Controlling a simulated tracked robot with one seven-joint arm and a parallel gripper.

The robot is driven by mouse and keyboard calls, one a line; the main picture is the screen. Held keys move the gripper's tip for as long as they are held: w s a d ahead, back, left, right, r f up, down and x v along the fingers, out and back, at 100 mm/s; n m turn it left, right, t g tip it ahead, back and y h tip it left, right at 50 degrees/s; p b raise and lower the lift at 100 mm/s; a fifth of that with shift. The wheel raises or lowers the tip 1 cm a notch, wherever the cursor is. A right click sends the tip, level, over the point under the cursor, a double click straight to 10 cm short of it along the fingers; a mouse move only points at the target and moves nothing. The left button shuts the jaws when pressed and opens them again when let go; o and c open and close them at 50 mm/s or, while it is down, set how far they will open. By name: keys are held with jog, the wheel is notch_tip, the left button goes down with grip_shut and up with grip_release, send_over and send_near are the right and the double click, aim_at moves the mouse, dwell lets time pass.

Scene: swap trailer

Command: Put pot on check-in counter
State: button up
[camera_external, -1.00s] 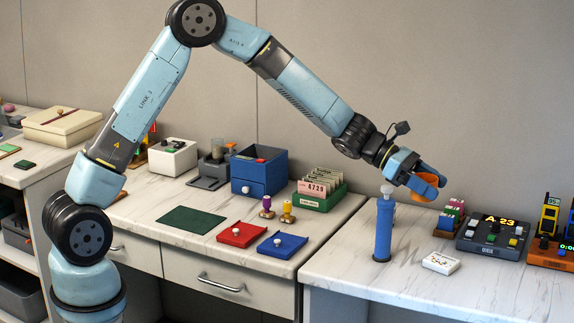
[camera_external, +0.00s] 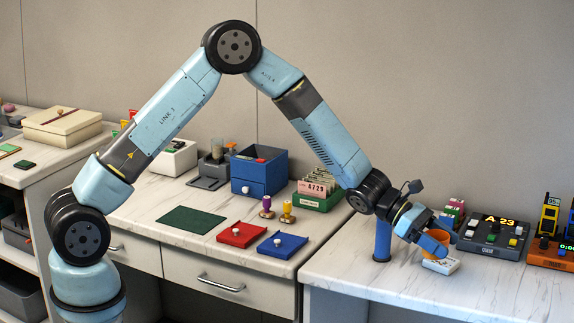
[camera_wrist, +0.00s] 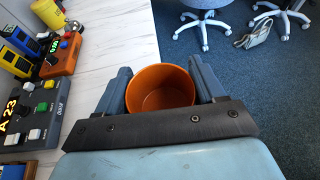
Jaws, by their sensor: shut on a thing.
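The pot (camera_wrist: 160,88) is orange, round and open-topped; its inside looks empty in the wrist view. My gripper (camera_wrist: 160,85) is shut on it, with one blue finger on each side. In the external view my gripper (camera_external: 435,240) is low over the right-hand marble-topped counter (camera_external: 360,285), and only part of the pot (camera_external: 440,238) shows behind the fingers. The pot is just behind and above a small white box. I cannot tell whether it touches the counter or the box.
A blue cylinder (camera_external: 383,243) stands close to the left of my gripper. The white box (camera_external: 441,265) lies just in front. A grey panel with a 23 display (camera_external: 493,235) and an orange device (camera_external: 552,253) stand to the right. The counter's front strip is clear.

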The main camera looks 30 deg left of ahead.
jog(key=w+d+f, duration=0.4)
jog(key=w+d, duration=0.1)
jog(key=d, duration=0.1)
send_over(481, 292)
jog(key=f, duration=0.5)
jog(key=shift+s+a, duration=0.2)
jog(key=shift+s, duration=0.05)
jog(key=shift+d+f, duration=0.2)
jog(key=shift+f, duration=0.15)
jog(key=shift+w+f, duration=0.2)
jog(key=shift+f, duration=1.4)
jog(key=o, duration=1)
jog(key=shift+f, duration=0.1)
